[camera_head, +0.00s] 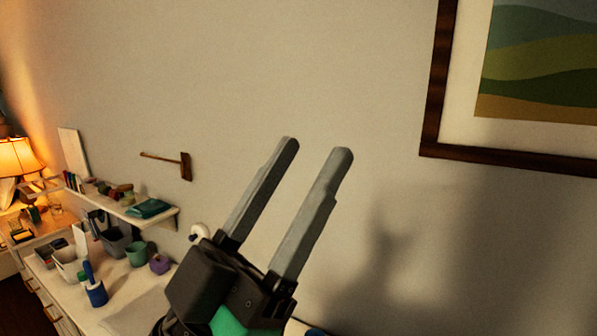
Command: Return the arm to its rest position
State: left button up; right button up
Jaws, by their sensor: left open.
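My left gripper (317,149) is raised in front of the bare wall, its two long grey fingers pointing up and to the right. The fingers are apart, with nothing between them. Its dark body with a green part is at the bottom middle of the head view. My right gripper is not in this view. No bed or laundry can be made out.
A framed picture (431,119) hangs at the upper right.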

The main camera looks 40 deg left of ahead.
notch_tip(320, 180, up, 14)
jog(key=p, duration=1.3)
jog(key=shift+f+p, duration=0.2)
jog(key=shift+p, duration=0.15)
